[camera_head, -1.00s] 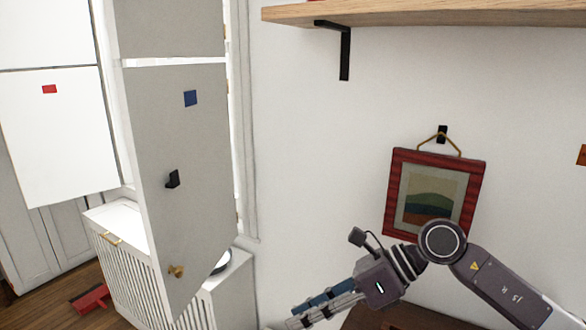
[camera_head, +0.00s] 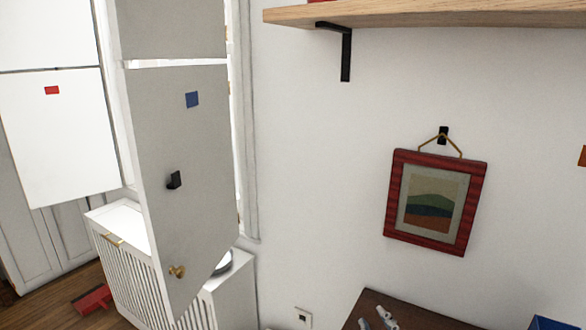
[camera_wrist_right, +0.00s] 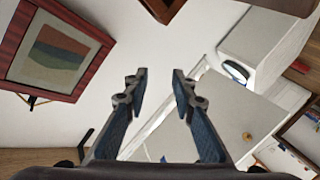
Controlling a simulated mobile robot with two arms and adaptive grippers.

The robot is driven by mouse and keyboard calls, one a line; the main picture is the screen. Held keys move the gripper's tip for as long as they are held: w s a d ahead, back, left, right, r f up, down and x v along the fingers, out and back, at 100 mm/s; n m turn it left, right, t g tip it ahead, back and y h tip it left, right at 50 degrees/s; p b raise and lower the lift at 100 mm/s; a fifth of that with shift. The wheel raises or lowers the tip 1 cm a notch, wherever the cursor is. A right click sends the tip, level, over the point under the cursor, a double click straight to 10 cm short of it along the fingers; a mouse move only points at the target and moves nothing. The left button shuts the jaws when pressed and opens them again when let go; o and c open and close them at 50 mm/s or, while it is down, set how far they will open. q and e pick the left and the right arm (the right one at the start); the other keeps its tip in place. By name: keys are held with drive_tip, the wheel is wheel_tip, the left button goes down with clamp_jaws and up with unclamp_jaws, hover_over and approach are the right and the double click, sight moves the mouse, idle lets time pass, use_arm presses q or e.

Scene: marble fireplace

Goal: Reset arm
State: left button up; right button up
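My right gripper (camera_wrist_right: 160,84) shows in the right wrist view with its two dark blue-grey fingers apart and nothing between them. In the head view only its fingertips (camera_head: 375,319) show, at the bottom edge in front of a dark wooden surface. The rest of my right arm is out of that frame. My left gripper is in neither view.
A red-framed picture (camera_head: 435,202) hangs on the white wall, below a wooden shelf (camera_head: 430,14). An open grey door (camera_head: 185,140) stands at left over a white slatted cabinet (camera_head: 235,290). A dark wooden top (camera_head: 425,322) is at the bottom.

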drive_tip(key=s+d+f+m+g, duration=0.25)
drive_tip(key=s+f+g, duration=0.35)
drive_tip(key=s+f, duration=0.55)
drive_tip(key=s+d+f+m+g, duration=0.1)
drive_tip(key=s+f+m+g, duration=0.4)
drive_tip(key=s+f, duration=0.7)
drive_tip(key=s+f+n+g, duration=0.1)
drive_tip(key=s+f, duration=0.2)
drive_tip(key=f, duration=0.9)
drive_tip(key=s+f+n+g, duration=0.1)
drive_tip(key=s+f+g, duration=0.15)
drive_tip(key=f, duration=0.95)
drive_tip(key=s+d+f, duration=0.3)
drive_tip(key=s+f, duration=1.3)
drive_tip(key=s, duration=0.1)
drive_tip(key=shift+s+h, duration=0.25)
drive_tip(key=shift+h, duration=0.15)
